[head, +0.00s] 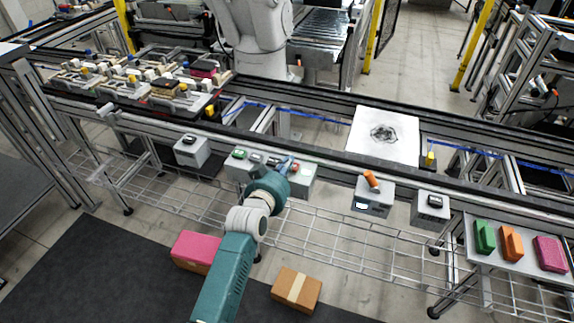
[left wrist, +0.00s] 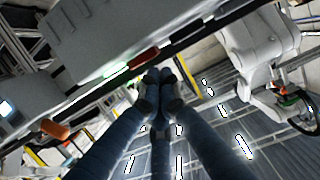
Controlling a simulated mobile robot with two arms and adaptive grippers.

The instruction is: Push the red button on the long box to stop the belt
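The long box (head: 303,182) is a pale grey box on the front rail of the belt frame. On its top are a green button (head: 238,154) and, towards the right end, a red button (head: 295,167). My left gripper (head: 285,165) is over the box, just left of the red button. In the left wrist view its fingertips (left wrist: 158,78) are closed together with nothing between them. The red button (left wrist: 144,58) is just beyond the tips there; I cannot tell whether they touch. My right gripper is not in view.
Smaller boxes flank it: one with a black switch (head: 191,151) left, one with an orange handle (head: 371,180) right, another (head: 431,210) beyond. A white pallet (head: 383,151) lies on the belt. A loaded pallet (head: 150,88) is at left. Cartons (head: 297,288) lie below.

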